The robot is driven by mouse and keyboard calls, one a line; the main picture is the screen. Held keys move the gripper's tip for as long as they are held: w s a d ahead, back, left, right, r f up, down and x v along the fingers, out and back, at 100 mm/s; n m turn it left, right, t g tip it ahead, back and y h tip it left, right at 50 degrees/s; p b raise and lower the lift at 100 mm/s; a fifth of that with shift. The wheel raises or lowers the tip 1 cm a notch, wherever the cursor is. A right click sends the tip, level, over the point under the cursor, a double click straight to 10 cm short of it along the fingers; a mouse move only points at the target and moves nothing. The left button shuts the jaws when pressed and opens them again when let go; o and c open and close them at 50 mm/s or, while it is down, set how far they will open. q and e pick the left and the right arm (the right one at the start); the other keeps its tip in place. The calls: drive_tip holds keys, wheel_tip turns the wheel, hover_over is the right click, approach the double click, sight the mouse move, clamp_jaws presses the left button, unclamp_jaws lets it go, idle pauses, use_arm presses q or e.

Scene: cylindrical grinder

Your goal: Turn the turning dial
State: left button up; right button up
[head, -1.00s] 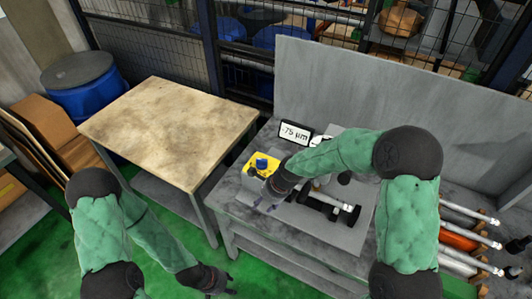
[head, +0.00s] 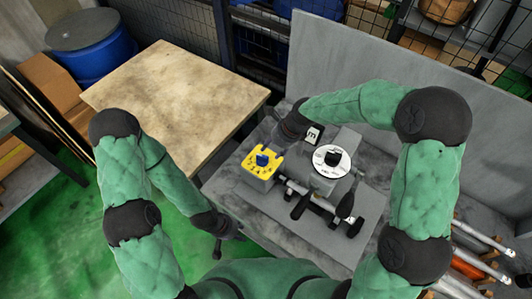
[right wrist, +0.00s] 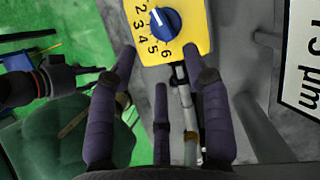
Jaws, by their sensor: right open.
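The blue dial knob (head: 262,159) sits on the yellow numbered face of a grey box (head: 257,183) at the machine's left end. In the right wrist view the knob (right wrist: 165,21) has a white pointer line, and digits 2 to 6 show on the yellow face (right wrist: 190,48). My right gripper (right wrist: 158,58) is open and empty, its fingertips short of the knob and to either side of it in that view. In the head view its wrist is behind the box and its fingertips are hard to make out. My left gripper (head: 218,246) hangs low, away from the dial; its jaw state is unclear.
A white disc with a black knob (head: 333,160) is on the grinder right of the box. The display (head: 313,135) is partly covered by my right arm; the wrist view shows its "µm" (right wrist: 308,62). A bare wooden table (head: 175,95) stands at left. A grey panel (head: 400,85) rises behind.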

sight(264, 158)
drive_tip(key=x, duration=0.9)
drive_tip(key=shift+w, duration=0.15)
drive_tip(key=shift+d, duration=0.1)
clamp_jaws()
